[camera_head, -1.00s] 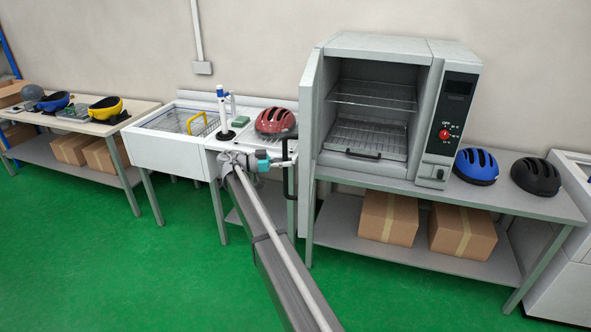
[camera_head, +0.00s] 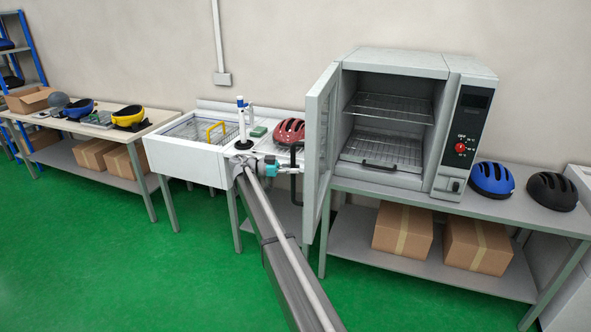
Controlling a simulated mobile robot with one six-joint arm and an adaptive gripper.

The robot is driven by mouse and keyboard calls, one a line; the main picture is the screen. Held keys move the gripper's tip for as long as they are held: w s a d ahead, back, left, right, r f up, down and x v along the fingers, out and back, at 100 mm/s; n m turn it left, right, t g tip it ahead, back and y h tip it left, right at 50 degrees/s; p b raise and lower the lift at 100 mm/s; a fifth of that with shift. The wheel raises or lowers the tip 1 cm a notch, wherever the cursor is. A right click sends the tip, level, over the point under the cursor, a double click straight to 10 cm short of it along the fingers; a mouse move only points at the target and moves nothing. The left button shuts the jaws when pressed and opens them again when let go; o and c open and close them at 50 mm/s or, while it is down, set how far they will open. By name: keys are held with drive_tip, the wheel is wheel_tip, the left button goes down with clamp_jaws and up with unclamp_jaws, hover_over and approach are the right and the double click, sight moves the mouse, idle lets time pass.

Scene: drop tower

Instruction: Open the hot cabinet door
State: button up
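The hot cabinet (camera_head: 465,95) is a grey oven-like box on a bench, with wire racks inside. Its door (camera_head: 322,150) stands open, swung out to the left, and its windowed inner face shows. The dark door handle (camera_head: 296,180) is on the outer, left side of the door. My gripper (camera_head: 290,170) is at this handle, reaching in from the left with its teal part beside it. The fingertips are small and partly merge with the handle. I cannot tell whether they are closed on it or only touching.
A red helmet (camera_head: 289,131) sits on the sink bench behind my gripper. A white sink (camera_head: 185,160) is to the left. Blue (camera_head: 492,178) and black (camera_head: 552,191) helmets are right of the cabinet. Boxes (camera_head: 403,230) fill the shelf below. Green floor in front is clear.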

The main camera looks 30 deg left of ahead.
drive_tip(key=o, duration=0.3)
drive_tip(key=shift+w, duration=0.1)
drive_tip(key=shift+c, duration=0.2)
